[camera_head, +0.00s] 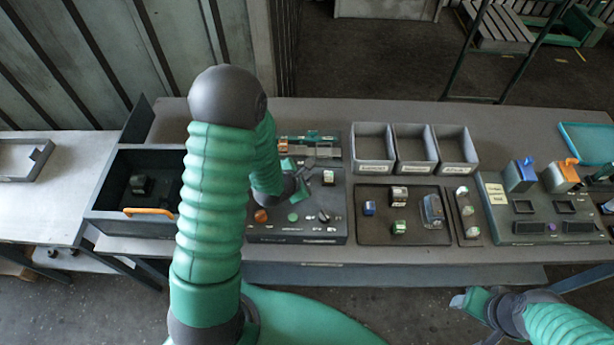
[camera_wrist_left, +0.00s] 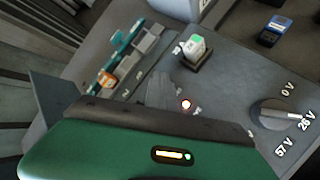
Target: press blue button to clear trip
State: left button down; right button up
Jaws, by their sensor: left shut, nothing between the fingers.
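The grey control panel (camera_head: 335,236) stands on the bench in front of me. It carries an orange button (camera_head: 261,216), a green button (camera_head: 293,217) and a black selector knob (camera_head: 323,215). I cannot make out a blue button; my left arm and gripper cover part of the panel. My left gripper (camera_head: 306,168) is shut and empty over the panel's upper part. The knob (camera_wrist_left: 278,113) shows there beside voltage marks. My right gripper (camera_head: 472,301) is low at right, its jaws unclear.
A white-and-green block (camera_wrist_left: 195,47) stands up from the panel near my left fingers. An open drawer box with an orange handle (camera_head: 148,211) is left of my arm. Three grey bins (camera_head: 414,167) and a dark parts tray (camera_head: 375,237) lie to the panel's right.

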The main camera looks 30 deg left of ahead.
pick_arm(q)
jog(key=shift+r, duration=0.1)
jog(key=shift+r+p, duration=0.75)
jog(key=shift+p, duration=0.05)
notch_tip(320, 180, up, 5)
jog(key=p, duration=0.4)
jog(key=shift+f, duration=0.1)
